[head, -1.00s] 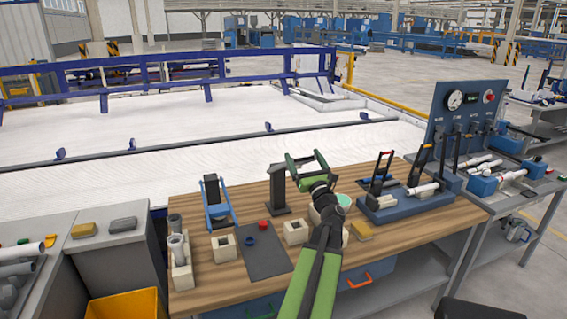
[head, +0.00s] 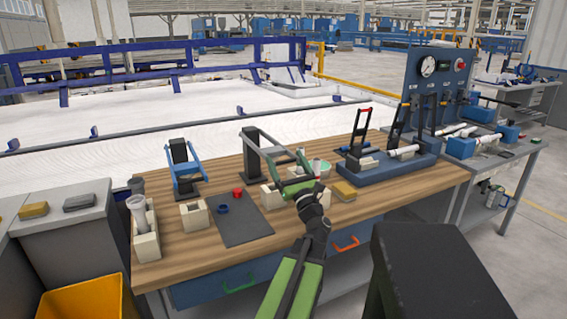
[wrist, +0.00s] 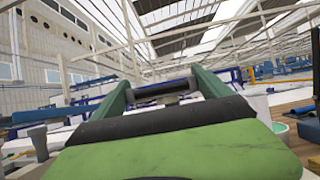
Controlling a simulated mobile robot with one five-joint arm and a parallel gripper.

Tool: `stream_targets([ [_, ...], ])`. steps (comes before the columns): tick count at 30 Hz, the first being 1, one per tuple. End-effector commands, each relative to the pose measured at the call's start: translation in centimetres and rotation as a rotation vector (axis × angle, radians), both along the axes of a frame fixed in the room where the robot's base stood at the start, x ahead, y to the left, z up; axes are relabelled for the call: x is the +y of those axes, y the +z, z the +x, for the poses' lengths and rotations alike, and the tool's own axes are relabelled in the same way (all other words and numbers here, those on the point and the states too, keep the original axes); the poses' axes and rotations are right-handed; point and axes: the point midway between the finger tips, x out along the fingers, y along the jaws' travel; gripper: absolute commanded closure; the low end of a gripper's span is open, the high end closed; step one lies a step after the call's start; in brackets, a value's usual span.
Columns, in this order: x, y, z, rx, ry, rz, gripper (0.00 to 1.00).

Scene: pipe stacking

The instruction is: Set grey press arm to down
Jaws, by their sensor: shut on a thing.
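The grey press (head: 254,162) stands on the wooden bench, with a dark upright post. Its grey press arm (head: 270,139) slopes from the post top down to the right, toward my gripper. My gripper (head: 297,170), with green fingers, is shut on the grey press arm near its free end. In the wrist view the fingers of my gripper (wrist: 163,86) reach forward on either side of a dark crossbar (wrist: 160,90). The exact contact is partly hidden by the fingers.
A blue press (head: 184,166) stands to the left. Cream blocks, a dark mat (head: 240,228) with red and blue rings, and a yellow block (head: 344,190) lie on the bench. A blue fixture with levers (head: 385,165) stands to the right.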

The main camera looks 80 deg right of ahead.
Motion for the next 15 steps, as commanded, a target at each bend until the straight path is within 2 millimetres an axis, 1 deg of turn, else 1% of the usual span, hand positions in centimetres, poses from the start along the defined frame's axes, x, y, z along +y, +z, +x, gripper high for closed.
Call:
stream_targets([
  [1,0.1,-1.1,0.1,0.003,0.004,0.000,0.85],
  [3,0.1,-1.6,-0.1,0.003,0.002,0.000,0.85],
  [9,0.1,-2.1,-0.4,0.004,-0.003,0.001,0.85],
  [15,0.1,-2.2,-0.5,0.005,-0.005,0.002,0.85],
])
